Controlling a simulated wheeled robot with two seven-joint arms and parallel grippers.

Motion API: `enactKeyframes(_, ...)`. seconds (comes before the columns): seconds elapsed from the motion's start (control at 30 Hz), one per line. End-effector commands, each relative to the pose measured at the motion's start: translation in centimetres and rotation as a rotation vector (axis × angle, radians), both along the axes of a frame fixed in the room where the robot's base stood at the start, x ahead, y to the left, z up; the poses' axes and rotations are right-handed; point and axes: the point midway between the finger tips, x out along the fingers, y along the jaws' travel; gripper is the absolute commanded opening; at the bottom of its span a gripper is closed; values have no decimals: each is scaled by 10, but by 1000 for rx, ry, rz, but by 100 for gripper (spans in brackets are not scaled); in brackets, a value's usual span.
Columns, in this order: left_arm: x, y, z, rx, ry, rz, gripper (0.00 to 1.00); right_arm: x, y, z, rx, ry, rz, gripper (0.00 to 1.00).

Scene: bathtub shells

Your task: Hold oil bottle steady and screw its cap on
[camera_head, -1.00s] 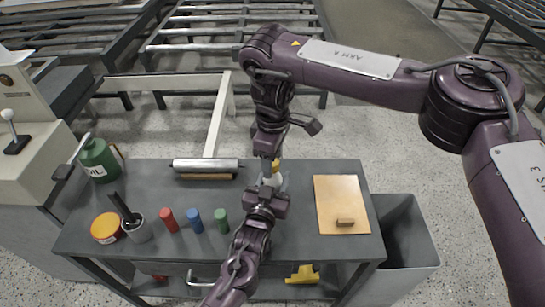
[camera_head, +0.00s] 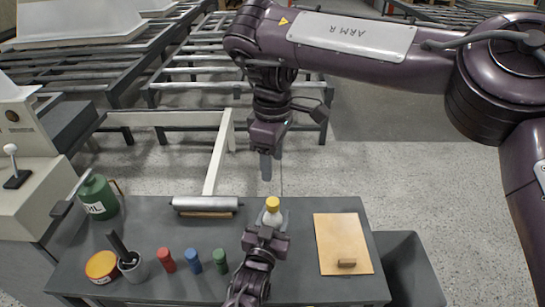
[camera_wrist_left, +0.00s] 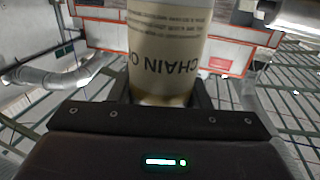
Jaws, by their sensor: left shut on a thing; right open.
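The oil bottle (camera_head: 273,218) is small and pale with a yellow cap (camera_head: 272,204) on its top. It stands upright near the middle of the grey table. My left gripper (camera_head: 268,232) is shut on the bottle from the near side. In the left wrist view the bottle (camera_wrist_left: 165,45) fills the space between my fingers (camera_wrist_left: 163,92), with the printed words "CHAIN O" visible. My right gripper (camera_head: 265,170) is open and empty, pointing down above and apart from the cap. How well the cap is seated cannot be told.
A metal roller (camera_head: 207,204) lies left of the bottle. Red, blue and green cylinders (camera_head: 193,261), a grey cup (camera_head: 133,267), a yellow-orange tin (camera_head: 101,266) and a green oil can (camera_head: 97,197) are further left. A wooden board (camera_head: 338,228) lies right, beside a grey bin (camera_head: 412,268).

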Motion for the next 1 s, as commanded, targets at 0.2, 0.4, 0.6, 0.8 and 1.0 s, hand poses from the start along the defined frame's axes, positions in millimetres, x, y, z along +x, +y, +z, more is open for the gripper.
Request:
enactKeyframes(0.2,0,0,0,0,1,0,45,0,0,0,0,0,0,52)
enactKeyframes(0.4,0,0,0,0,0,0,69,0,0,0,0,0,0,52)
enactKeyframes(0.6,0,0,0,0,0,0,69,0,0,0,0,0,-1,52)
enactKeyframes(0.8,-14,4,-2,1,2,-1,69,0,0,-2,0,0,-1,52)
enactKeyframes(1.0,-48,13,-2,1,3,0,69,0,0,-5,0,0,-1,52)
